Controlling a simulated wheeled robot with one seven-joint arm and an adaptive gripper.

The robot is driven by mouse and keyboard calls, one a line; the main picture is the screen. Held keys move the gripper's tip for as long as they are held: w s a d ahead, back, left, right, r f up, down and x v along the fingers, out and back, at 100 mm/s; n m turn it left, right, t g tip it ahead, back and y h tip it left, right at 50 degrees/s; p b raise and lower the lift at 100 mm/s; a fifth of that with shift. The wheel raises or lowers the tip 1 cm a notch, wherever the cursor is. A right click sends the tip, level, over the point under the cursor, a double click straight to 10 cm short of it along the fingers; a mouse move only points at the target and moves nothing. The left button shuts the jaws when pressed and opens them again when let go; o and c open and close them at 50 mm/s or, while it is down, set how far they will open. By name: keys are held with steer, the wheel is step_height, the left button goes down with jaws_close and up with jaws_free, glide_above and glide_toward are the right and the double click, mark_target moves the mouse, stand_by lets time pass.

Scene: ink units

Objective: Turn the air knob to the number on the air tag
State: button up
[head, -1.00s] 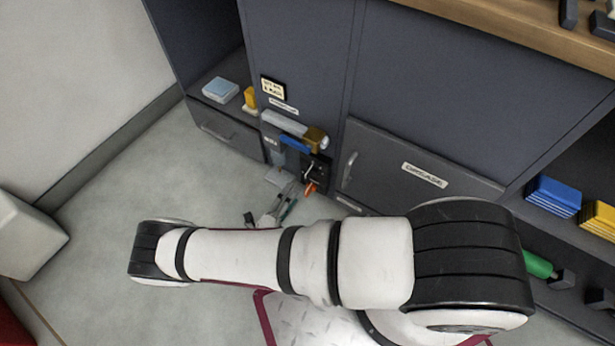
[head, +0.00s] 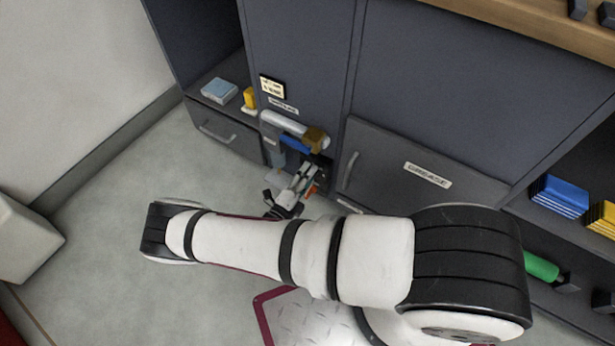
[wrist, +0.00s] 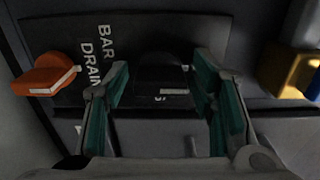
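A dark round knob (wrist: 160,72), hard to make out against the black panel (wrist: 215,30), shows in the wrist view with a pale mark below it. My gripper (wrist: 163,82) is open, with one teal-padded finger on each side of this knob. I cannot tell whether the pads touch it. In the head view my gripper (head: 303,178) is in front of the panel low on the cabinet and hides most of it. A small pale tag (head: 272,87) is on the cabinet above; its writing is too small to read.
An orange handle (wrist: 45,76) by the "DRAIN" lettering is left of my gripper in the wrist view. A brass-coloured block (wrist: 290,72) is close on the right. A white cylinder (head: 285,125) is above the panel. The grease drawer (head: 420,165) is shut.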

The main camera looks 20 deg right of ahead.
steer(key=c, duration=0.8)
steer(key=shift+m, duration=0.4)
steer(key=m, duration=0.3)
steer(key=shift+m, duration=0.4)
steer(key=m, duration=0.4)
steer(key=shift+p, duration=0.3)
steer(key=m, duration=0.5)
steer(key=shift+p, duration=0.35)
steer(key=m, duration=0.4)
steer(key=shift+p, duration=0.35)
steer(key=shift+m, duration=0.3)
